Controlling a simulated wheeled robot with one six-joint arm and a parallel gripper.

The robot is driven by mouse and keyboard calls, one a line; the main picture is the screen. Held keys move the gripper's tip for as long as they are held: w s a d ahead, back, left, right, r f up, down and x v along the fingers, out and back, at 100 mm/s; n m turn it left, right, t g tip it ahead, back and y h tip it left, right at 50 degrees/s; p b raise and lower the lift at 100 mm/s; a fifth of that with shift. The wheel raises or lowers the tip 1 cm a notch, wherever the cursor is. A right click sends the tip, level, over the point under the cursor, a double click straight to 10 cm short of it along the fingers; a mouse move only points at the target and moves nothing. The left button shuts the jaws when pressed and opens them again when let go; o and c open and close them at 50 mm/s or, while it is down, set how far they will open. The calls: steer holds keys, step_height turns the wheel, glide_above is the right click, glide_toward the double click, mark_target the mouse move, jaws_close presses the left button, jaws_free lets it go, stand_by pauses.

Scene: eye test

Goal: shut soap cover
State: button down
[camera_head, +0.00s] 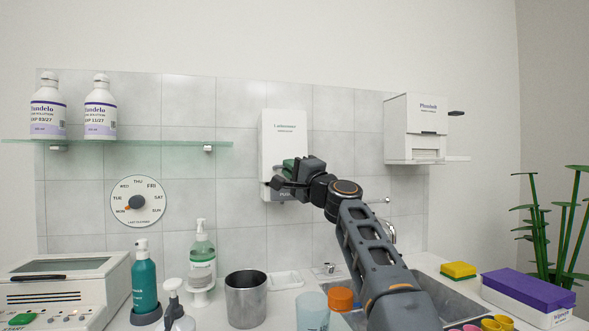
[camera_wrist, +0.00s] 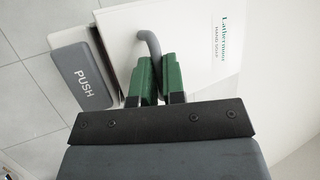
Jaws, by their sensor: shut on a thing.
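The white soap dispenser (camera_head: 284,138) hangs on the tiled wall, with green lettering on its front cover. The cover fills much of the wrist view (camera_wrist: 203,62). A grey curved handle (camera_wrist: 149,44) stands out from the cover. My gripper (camera_head: 287,167) is at the cover's lower part, and its green finger pads are closed around the handle in the wrist view (camera_wrist: 160,72). A grey PUSH bar (camera_wrist: 84,75) lies below the cover. The pads and gripper hide part of the handle. I cannot tell how far the cover stands from the dispenser body.
A glass shelf (camera_head: 180,142) with two bottles is at left, above a round dial (camera_head: 138,201). A white wall box (camera_head: 416,125) is at right. Soap bottles (camera_head: 202,250) and a metal cup (camera_head: 246,297) stand on the counter below, beside a sink (camera_head: 440,293).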

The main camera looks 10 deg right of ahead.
steer(key=shift+a, duration=0.1)
steer(key=c, duration=1.5)
jaws_free()
steer(key=b+v, duration=0.6)
steer(key=v, duration=0.7)
steer(key=shift+s+d+f, duration=0.1)
steer(key=shift+s+d, duration=0.15)
steer(key=shift+s, duration=0.05)
